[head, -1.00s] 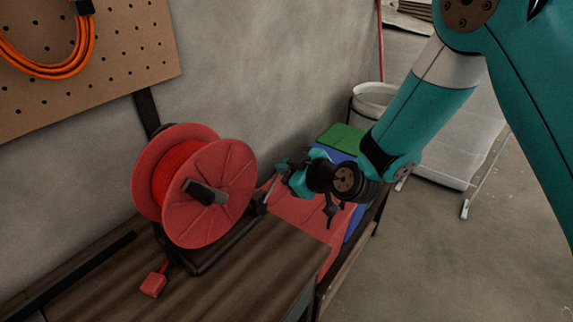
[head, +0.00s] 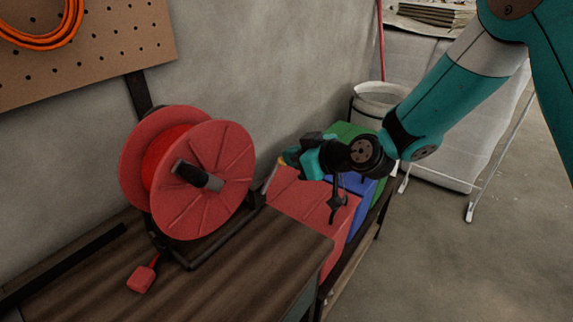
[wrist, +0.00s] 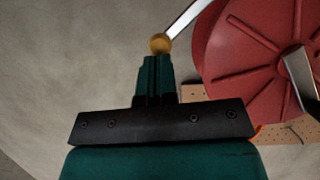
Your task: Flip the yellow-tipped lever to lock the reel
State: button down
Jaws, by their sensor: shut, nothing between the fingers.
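The red reel (head: 200,185) stands in a black frame on the wooden bench. Its lever is a thin metal rod (head: 271,176) at the reel's right side, leaning up and to the right, partly hidden near my gripper. In the wrist view the lever's yellow ball tip (wrist: 160,43) sits right at the ends of my fingers, and the rod (wrist: 186,20) runs up and right from it. My gripper (head: 287,158) is shut and empty, with its teal fingertips (wrist: 155,60) against or very close to the ball; I cannot tell whether they touch.
A dark crank handle (head: 197,175) sticks out of the reel's face. A red plug (head: 142,279) lies on the wooden bench (head: 235,270). Red (head: 315,205), blue (head: 362,188) and green bins stand beyond the bench. A pegboard (head: 125,45) hangs on the wall.

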jog(key=shift+r, duration=0.1)
dwell(0.3)
jog(key=s+d+r+b, duration=0.1)
jog(key=s+d+r, duration=0.6)
jog(key=s+r, duration=0.1)
jog(key=s+d+r+m+g+h, duration=0.1)
jog(key=s+d+m+g+h, duration=0.1)
jog(key=s, duration=0.9)
jog(key=s+d+r+m+g+h+p, duration=0.1)
jog(key=s+d+m+g+h, duration=0.1)
jog(key=s+g, duration=0.4)
jog(key=s+d+h, duration=0.1)
jog(key=s+h, duration=0.1)
jog(key=s, duration=0.3)
jog(key=shift+d+r+p, duration=0.15)
jog(key=shift+r+p, duration=0.15)
jog(key=shift+s, duration=0.1)
